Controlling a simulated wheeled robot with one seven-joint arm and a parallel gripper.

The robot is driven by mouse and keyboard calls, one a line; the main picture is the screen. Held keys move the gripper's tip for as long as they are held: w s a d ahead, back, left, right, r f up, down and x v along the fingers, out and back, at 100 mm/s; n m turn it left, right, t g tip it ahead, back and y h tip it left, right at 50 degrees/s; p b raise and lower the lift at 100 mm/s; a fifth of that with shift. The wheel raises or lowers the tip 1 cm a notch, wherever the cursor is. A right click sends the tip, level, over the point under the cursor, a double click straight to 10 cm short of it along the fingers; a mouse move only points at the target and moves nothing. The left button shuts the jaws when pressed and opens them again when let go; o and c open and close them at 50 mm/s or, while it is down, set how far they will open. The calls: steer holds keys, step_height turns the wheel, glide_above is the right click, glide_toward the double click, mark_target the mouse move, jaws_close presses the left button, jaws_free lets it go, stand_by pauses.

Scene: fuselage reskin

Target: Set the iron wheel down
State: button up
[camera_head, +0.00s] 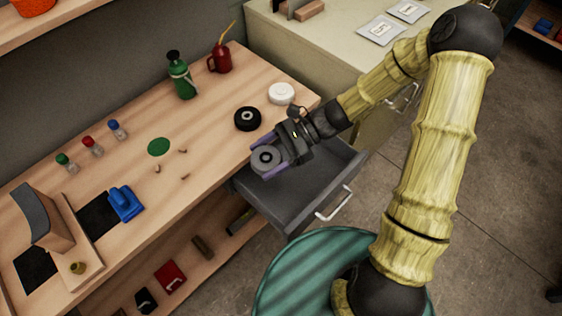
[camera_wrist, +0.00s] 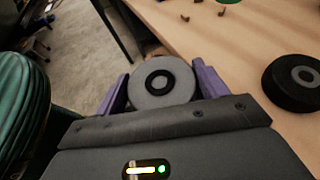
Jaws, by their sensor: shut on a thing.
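The iron wheel is a grey disc (camera_head: 264,158) with a dark ring around its centre hole. My gripper (camera_head: 268,160) is shut on it, with a purple finger on each side. In the head view the wheel appears over the bench's front edge, by the open grey drawer (camera_head: 291,192). In the wrist view the wheel (camera_wrist: 161,82) sits between the two purple fingers (camera_wrist: 160,88), its flat face toward the camera. I cannot tell its exact height above the bench or drawer.
A black wheel (camera_head: 247,119) and a white wheel (camera_head: 281,93) lie on the wooden bench (camera_head: 215,130). A green bottle (camera_head: 182,77) and a red oil can (camera_head: 221,58) stand behind. A green disc mark (camera_head: 159,147) and small pegs lie left; bare wood lies between.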

steer(key=shift+s+a+r, duration=0.1)
steer(key=shift+s+a, duration=0.1)
steer(key=shift+s, duration=0.3)
steer(key=b, duration=0.2)
glide_above(269, 195)
step_height(269, 195, down, 14)
steer(key=shift+a, duration=0.1)
steer(key=shift+f, duration=1.95)
steer(key=shift+f, duration=0.1)
steer(key=o, duration=1.4)
steer(key=shift+o, duration=0.2)
